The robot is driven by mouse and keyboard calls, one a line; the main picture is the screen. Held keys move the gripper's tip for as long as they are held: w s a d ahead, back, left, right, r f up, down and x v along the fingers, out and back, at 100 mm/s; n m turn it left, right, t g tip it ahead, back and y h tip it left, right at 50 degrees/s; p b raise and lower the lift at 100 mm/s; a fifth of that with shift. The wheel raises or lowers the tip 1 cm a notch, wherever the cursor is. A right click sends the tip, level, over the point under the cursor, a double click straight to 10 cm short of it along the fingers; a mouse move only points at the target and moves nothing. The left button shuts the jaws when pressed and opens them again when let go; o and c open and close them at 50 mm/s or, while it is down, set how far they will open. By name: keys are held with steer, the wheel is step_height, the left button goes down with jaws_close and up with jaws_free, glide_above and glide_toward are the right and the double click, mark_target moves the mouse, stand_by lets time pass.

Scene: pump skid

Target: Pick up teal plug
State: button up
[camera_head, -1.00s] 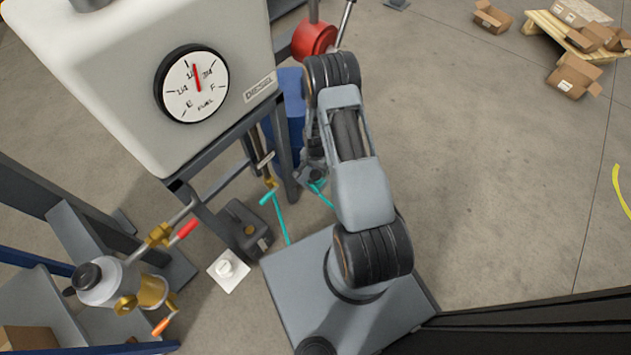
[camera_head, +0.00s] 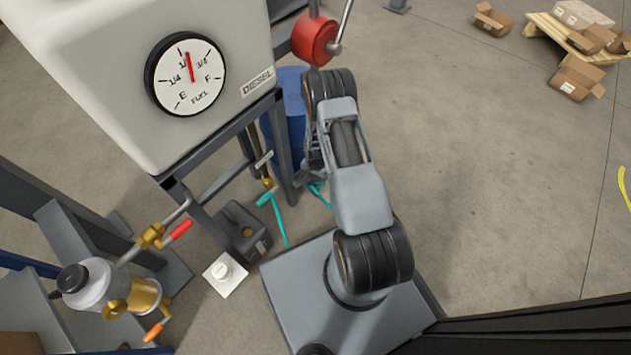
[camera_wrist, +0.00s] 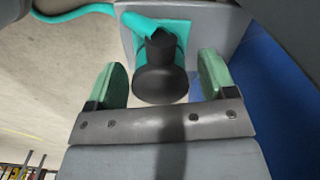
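The teal plug (camera_wrist: 165,45) shows in the wrist view with a dark round end (camera_wrist: 160,88) facing me. It sits against a grey bracket (camera_wrist: 229,25), and a teal cable (camera_wrist: 75,13) runs off to the left. My gripper (camera_wrist: 163,79) is open, with one green fingertip on each side of the dark end. Gaps show on both sides, so it is not gripped. In the head view my gripper is mostly hidden behind my arm, and a bit of teal (camera_head: 319,194) shows just below it. The teal cable (camera_head: 279,222) hangs to the left of it.
The white diesel tank (camera_head: 110,85) on its dark frame (camera_head: 217,152) stands close on the left. A blue drum (camera_head: 291,88) is behind my arm. A dark canister (camera_head: 240,228) and a white square piece (camera_head: 225,274) are on the floor. Floor to the right is open.

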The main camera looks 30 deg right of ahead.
steer(key=c, duration=1)
steer(key=shift+r, duration=0.1)
step_height(320, 180, up, 4)
steer(key=p, duration=0.2)
steer(key=shift+s+p, duration=0.1)
steer(key=shift+p, duration=0.2)
steer(key=s+a+r+p, duration=0.5)
steer(key=s+a+r, duration=0.2)
steer(key=s, duration=0.4)
steer(key=shift+s+a+r, duration=0.2)
steer(key=shift+s+r, duration=0.15)
steer(key=shift+r, duration=0.55)
